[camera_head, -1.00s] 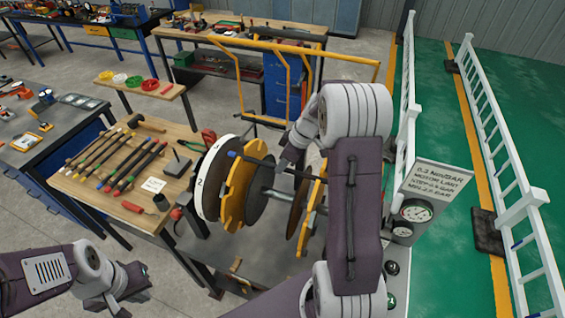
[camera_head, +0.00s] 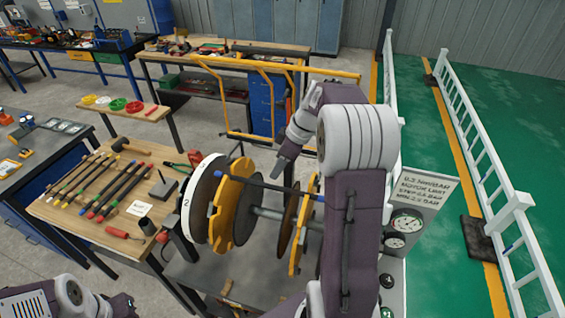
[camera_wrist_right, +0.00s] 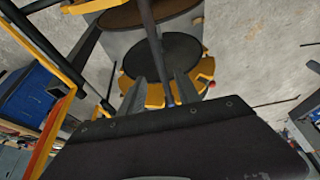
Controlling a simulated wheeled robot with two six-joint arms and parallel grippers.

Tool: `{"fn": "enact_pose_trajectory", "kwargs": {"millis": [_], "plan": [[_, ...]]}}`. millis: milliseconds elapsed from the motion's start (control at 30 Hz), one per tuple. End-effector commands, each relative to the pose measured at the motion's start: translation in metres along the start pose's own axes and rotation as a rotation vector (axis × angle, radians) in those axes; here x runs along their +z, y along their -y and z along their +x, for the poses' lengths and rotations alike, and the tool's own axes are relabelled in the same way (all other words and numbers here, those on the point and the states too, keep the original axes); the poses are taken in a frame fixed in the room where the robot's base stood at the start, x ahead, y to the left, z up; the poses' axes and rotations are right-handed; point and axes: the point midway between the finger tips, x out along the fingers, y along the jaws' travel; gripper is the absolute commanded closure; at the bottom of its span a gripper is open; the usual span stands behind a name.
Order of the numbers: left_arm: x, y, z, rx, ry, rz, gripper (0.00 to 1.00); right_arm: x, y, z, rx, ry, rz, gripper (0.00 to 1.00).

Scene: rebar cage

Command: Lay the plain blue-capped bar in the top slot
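The dark bar (camera_head: 270,184) with a blue end lies across the top of the cage, from the near yellow disc (camera_head: 224,212) to the far yellow disc (camera_head: 299,238). It appears to rest in the top slots, but the seats are too small to confirm. My right gripper (camera_head: 279,170) is just above the bar's middle. In the right wrist view, its two fingers (camera_wrist_right: 161,92) are apart, with the bar (camera_wrist_right: 153,40) running between them and gaps on both sides. My left gripper (camera_head: 122,306) is at the bottom left, mostly cut off.
Several capped bars lie on the wooden table (camera_head: 62,211), with pliers, a hammer and a red-handled tool. A white disc (camera_head: 202,192) stands at the cage's left end. A yellow frame (camera_head: 330,73) is behind, and a gauge panel (camera_head: 420,205) is to the right.

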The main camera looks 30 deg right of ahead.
Motion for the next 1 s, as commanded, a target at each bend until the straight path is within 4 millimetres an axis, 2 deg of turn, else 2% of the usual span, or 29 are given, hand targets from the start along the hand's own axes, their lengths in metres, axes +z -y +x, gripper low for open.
{"fn": "enact_pose_trajectory", "kwargs": {"millis": [100,233,467,567,667,767,900,1000], "plan": [[0.0,0.0,0.004,0.0,0.0,0.0,1.0,0.0,-0.001,-0.023,0.003,-0.001,0.001,0.6],[0.001,0.0,0.005,0.0,0.0,0.0,1.0,0.0,0.0,-0.037,0.0,0.001,0.0,0.6],[0.0,0.0,0.005,0.0,0.0,0.0,1.0,0.0,0.0,-0.04,-0.001,0.001,0.001,0.6],[0.0,0.0,0.005,0.0,0.0,0.0,1.0,0.0,0.007,-0.034,-0.006,0.013,0.025,0.6],[0.0,0.0,0.005,0.0,0.0,0.0,1.0,0.001,0.034,-0.008,-0.012,0.071,0.138,0.6],[0.001,0.0,0.005,0.0,0.0,0.0,1.0,0.013,0.081,0.03,0.014,0.164,0.315,0.6],[0.0,0.0,0.005,0.0,0.0,0.0,1.0,0.041,0.145,0.068,0.091,0.245,0.522,0.6],[0.0,0.0,0.005,0.0,0.0,0.0,1.0,0.06,0.178,0.082,0.135,0.264,0.62,0.6]]}}
